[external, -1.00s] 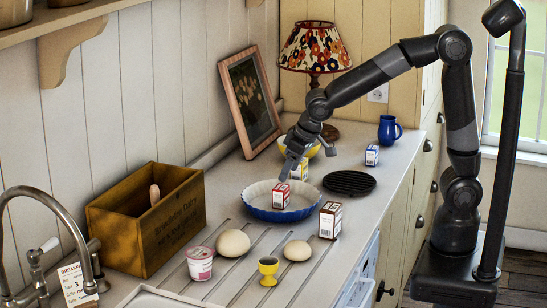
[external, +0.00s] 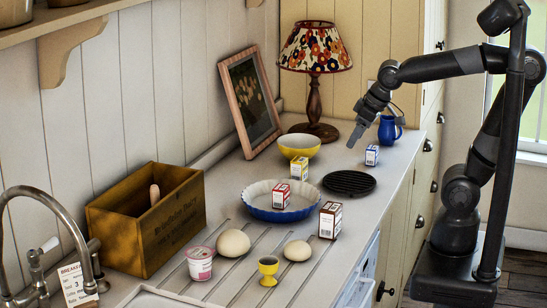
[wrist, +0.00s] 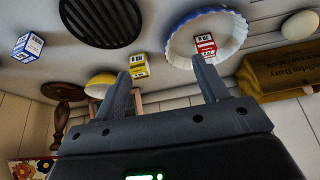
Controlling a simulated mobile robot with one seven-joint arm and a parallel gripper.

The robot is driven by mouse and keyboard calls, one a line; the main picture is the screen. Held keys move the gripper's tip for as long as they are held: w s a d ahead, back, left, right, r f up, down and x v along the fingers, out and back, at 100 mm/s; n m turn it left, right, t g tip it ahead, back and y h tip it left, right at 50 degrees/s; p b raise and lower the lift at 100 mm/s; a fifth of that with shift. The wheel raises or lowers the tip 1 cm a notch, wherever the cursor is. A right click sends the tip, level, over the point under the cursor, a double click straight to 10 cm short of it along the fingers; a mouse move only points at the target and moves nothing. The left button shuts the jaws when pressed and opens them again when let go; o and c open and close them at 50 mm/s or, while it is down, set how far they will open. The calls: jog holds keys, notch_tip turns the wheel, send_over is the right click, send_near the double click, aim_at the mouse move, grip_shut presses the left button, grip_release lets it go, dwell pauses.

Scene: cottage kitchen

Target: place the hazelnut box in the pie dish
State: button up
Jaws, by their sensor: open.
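A small red and white box (external: 281,196) stands inside the blue-rimmed pie dish (external: 262,216) on the counter; its label is too small to read, so I cannot confirm it is the hazelnut box. In the wrist view the red box (wrist: 205,44) sits within the pale dish (wrist: 233,38), apart from my fingers. My gripper (external: 377,128) is open and empty, above the counter at the back right, away from the dish. In the wrist view my gripper's fingers (wrist: 163,76) are spread with nothing between them.
A yellow box (external: 299,170) and yellow bowl (external: 299,146) stand behind the dish. A black trivet (external: 349,183), blue box (external: 372,155) and blue jug (external: 389,131) are to the right. A brown-red box (external: 330,220), eggs, egg cup and wooden crate (external: 170,228) are nearer.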

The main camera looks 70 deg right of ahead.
jog(key=s+d, duration=0.2)
jog(key=s, duration=0.5)
jog(key=shift+s+d+f, duration=0.2)
jog(key=shift+s+f, duration=0.1)
jog(key=shift+s, duration=0.1)
